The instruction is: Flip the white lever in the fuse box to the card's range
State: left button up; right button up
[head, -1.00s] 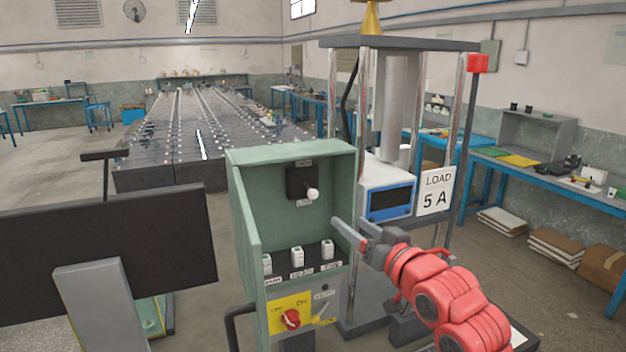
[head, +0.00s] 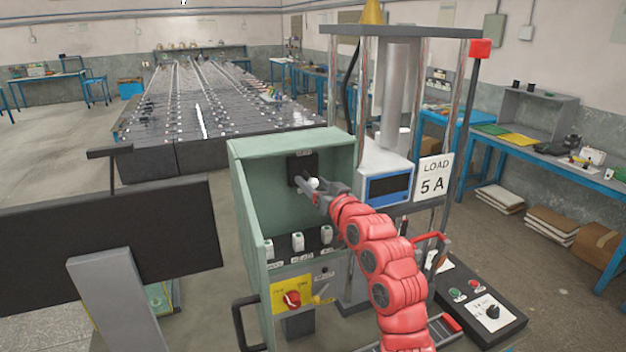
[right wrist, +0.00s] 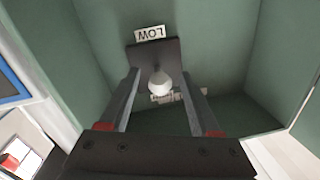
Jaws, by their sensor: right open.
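The green fuse box (head: 240,205) stands open toward me. Inside, on a dark plate (head: 301,164), is the lever with a round white knob (head: 313,183). In the right wrist view, the knob (right wrist: 160,82) shows between the two fingers of my open right gripper (right wrist: 160,98), with gaps on both sides. A LOW label (right wrist: 150,33) appears upside down beyond the plate; the other label is partly hidden. I cannot tell firmly which way the lever tilts. In the head view, my right gripper (head: 314,191) reaches into the box. The card (head: 433,183) reads LOAD 5 A. My left gripper is out of view.
Below the lever are several white switches (head: 298,241) and a red rotary knob (head: 292,299) on a yellow plate. A metal stand with a blue-framed display (head: 390,190) is right of the box. A control box (head: 482,308) lies lower right. A dark panel (head: 110,235) fills the left.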

jog(key=shift+w+a, duration=0.1)
jog(key=shift+w, duration=0.1)
grip_shut()
jog(key=f+t+b, duration=0.1)
jog(key=b, duration=0.6)
jog(key=f+t+y+b, duration=0.1)
jog(key=t+b, duration=0.1)
jog(key=b, duration=0.5)
jog(key=f+t+b, duration=0.1)
jog(key=b, duration=0.6)
jog(key=shift+w+a+n+y, duration=0.1)
jog(key=shift+w+n+y, duration=0.2)
jog(key=shift+w+y, duration=0.1)
jog(key=shift+r+t, duration=0.25)
jog(key=shift+t, duration=0.05)
jog(key=shift+r, duration=0.1)
